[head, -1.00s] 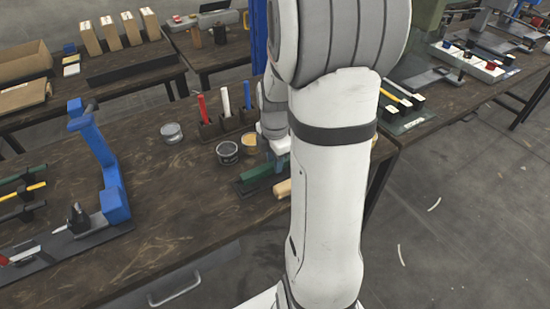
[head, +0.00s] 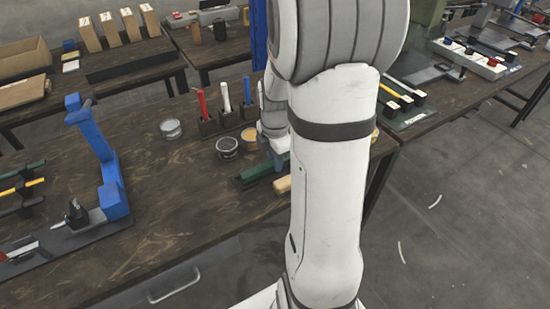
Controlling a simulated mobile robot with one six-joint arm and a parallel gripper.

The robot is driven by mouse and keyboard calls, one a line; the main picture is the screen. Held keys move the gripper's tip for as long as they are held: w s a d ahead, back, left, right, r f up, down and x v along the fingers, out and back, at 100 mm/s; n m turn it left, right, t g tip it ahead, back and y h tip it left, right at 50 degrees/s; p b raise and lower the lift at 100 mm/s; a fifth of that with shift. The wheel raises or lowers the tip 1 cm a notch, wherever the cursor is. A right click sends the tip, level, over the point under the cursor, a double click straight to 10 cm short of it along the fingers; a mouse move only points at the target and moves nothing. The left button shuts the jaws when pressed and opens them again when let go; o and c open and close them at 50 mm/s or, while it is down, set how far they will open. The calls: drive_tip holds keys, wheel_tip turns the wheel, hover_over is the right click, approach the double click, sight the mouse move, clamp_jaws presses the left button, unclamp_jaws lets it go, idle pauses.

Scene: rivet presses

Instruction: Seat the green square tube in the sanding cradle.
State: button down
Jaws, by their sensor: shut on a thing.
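The green square tube (head: 257,173) lies low near the front edge of the workbench, beside the base of my arm in the picture. My gripper (head: 279,164) is at its right part, shut on it; the fingertips are small and partly hidden behind my arm. A dark green form shows under and along the tube, probably the sanding cradle (head: 262,184). My arm covers its right end. I cannot tell whether the tube rests fully in it or sits just above.
A tan block (head: 282,184) lies just in front of the tube. Behind stand a dark can (head: 228,147), a yellow-topped can (head: 249,136) and holders with red, white and blue handles (head: 226,98). A blue press (head: 105,165) stands left.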

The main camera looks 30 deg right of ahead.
drive_tip(key=shift+f, duration=0.25)
drive_tip(key=c, duration=1.1)
unclamp_jaws()
drive_tip(key=shift+c, duration=0.2)
drive_tip(key=shift+r, duration=0.1)
wheel_tip(320, 180, up, 8)
drive_tip(key=shift+f+p, duration=0.25)
drive_tip(key=shift+p, duration=0.1)
drive_tip(key=shift+a+r, duration=0.25)
drive_tip(key=shift+r, duration=0.05)
drive_tip(key=s+a+r+m+t+p, duration=0.1)
drive_tip(key=s+a+r+m+p, duration=0.1)
drive_tip(key=s+a+r+m, duration=0.3)
drive_tip(key=s+a+r+m+t+p, duration=0.1)
drive_tip(key=s+a+r+m+p, duration=0.2)
drive_tip(key=m, duration=1)
drive_tip(key=s+a+r, duration=0.2)
drive_tip(key=s+a, duration=0.2)
drive_tip(key=shift+a+t+p, duration=0.3)
drive_tip(key=shift+p, duration=0.05)
